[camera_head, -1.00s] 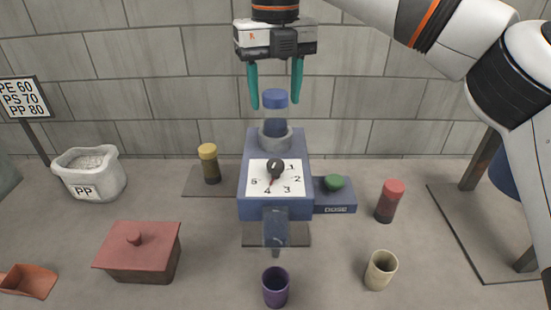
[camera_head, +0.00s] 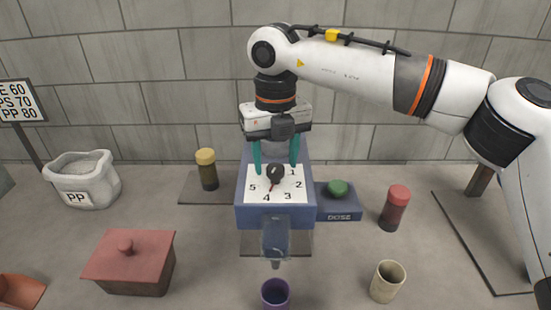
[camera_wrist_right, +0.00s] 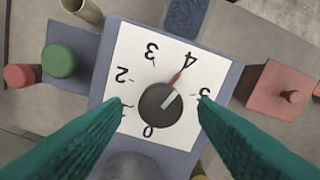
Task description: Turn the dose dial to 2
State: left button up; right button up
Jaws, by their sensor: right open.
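The dose dial (camera_head: 275,172) is a dark round knob on a white numbered face (camera_head: 258,192), on the front of a blue machine (camera_head: 310,207). In the right wrist view the knob (camera_wrist_right: 160,105) has a red pointer aimed at about 4; the 2 (camera_wrist_right: 122,75) is on the face's left side. My right gripper (camera_head: 276,169) is open. In the right wrist view its teal fingertips (camera_wrist_right: 162,101) are on either side of the knob, with gaps showing between. My left gripper is not in view.
A green button (camera_head: 338,187) on the DOSE block stands right of the machine. A red-capped jar (camera_head: 395,208), beige cup (camera_head: 387,281), purple cup (camera_head: 275,293), red lidded box (camera_head: 130,268), yellow-capped jar (camera_head: 207,170) and PP sack (camera_head: 85,180) stand around it.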

jog(key=shift+f, duration=0.55)
jog(key=c, duration=1)
